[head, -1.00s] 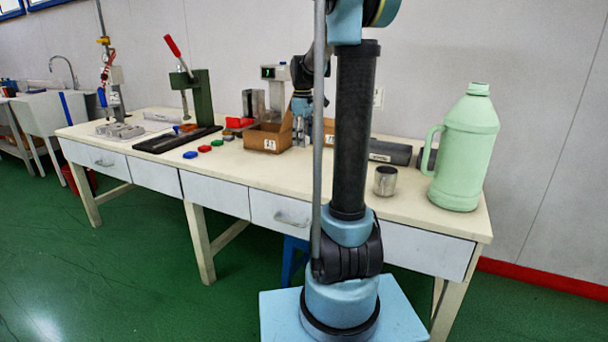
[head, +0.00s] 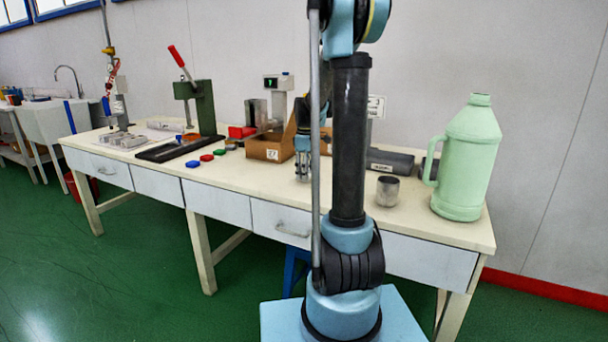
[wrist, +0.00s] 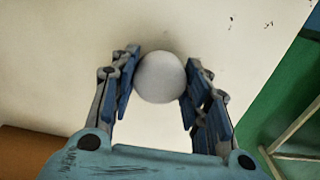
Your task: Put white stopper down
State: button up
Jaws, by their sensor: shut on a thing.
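The white stopper (wrist: 160,77) shows in the wrist view as a round, pale disc between the fingers of my gripper (wrist: 159,84). The blue fingers press on it from both sides. In the head view my gripper (head: 302,164) points down over the table, just right of an open cardboard box. The stopper cannot be made out there. The cream table top (wrist: 65,60) lies below the stopper; how far below I cannot tell.
The cardboard box (head: 266,150) stands left of my gripper. A metal cup (head: 387,191) and a large green jug (head: 468,160) stand to the right. Blue, red and green pieces (head: 191,163) lie to the left. The table's front middle (head: 255,180) is clear.

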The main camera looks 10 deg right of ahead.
jog(key=shift+f, duration=0.2)
jog(key=o, duration=0.9)
jog(key=shift+f, duration=0.1)
notch_tip(320, 180, up, 12)
jog(key=s+f+m+t, duration=0.1)
jog(key=s+f+m, duration=0.15)
jog(key=s, duration=0.75)
jog(key=s+f+m, duration=0.1)
jog(key=s+m, duration=0.2)
jog(key=s, duration=0.6)
jog(key=s+f+m, duration=0.1)
jog(key=s+f, duration=0.3)
jog(key=s, duration=0.1)
jog(key=s+f+m, duration=0.2)
jog(key=s+f, duration=0.2)
jog(key=s, duration=0.1)
jog(key=s+f+m+t, duration=0.1)
jog(key=s+f+m, duration=0.1)
jog(key=s+f, duration=0.2)
jog(key=shift+s+a+f, duration=0.1)
jog(key=shift+s+f, duration=0.1)
jog(key=shift+s, duration=0.25)
jog(key=shift+s+a+f, duration=0.1)
jog(key=shift+s+f, duration=0.1)
jog(key=shift+s, duration=0.2)
